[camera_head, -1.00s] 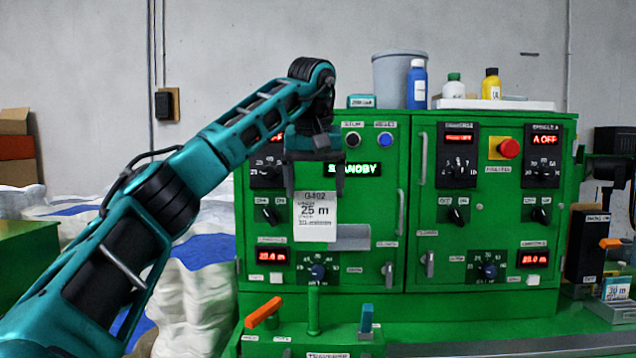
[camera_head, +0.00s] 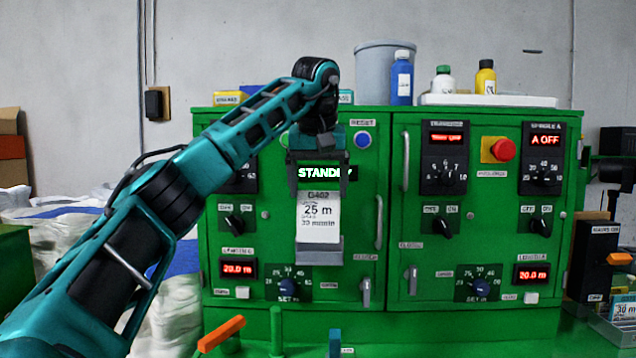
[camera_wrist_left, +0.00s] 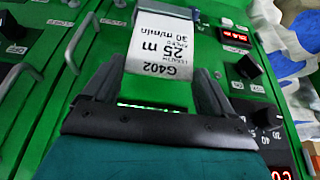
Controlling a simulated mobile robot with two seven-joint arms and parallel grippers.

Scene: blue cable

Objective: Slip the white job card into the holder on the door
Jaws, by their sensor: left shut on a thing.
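The white job card (camera_head: 318,217), printed "G402", "25 m" and "30 m/min", hangs upright in front of the left green door. My left gripper (camera_head: 319,186) is shut on its upper end, with fingers pointing down. The grey holder (camera_head: 321,254) on the door is directly below the card. The card's lower edge meets the holder's top in the picture; I cannot tell whether it is inside or in front. In the left wrist view the card (camera_wrist_left: 163,45) appears upside down between the fingers (camera_wrist_left: 158,90). My right gripper is not in view.
The green cabinet (camera_head: 384,290) carries knobs, displays and a red button (camera_head: 502,149). A vertical door handle (camera_head: 379,208) stands right of the card. Bottles and a grey bucket (camera_head: 378,72) stand on top. An orange lever (camera_head: 221,334) rises in front at lower left.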

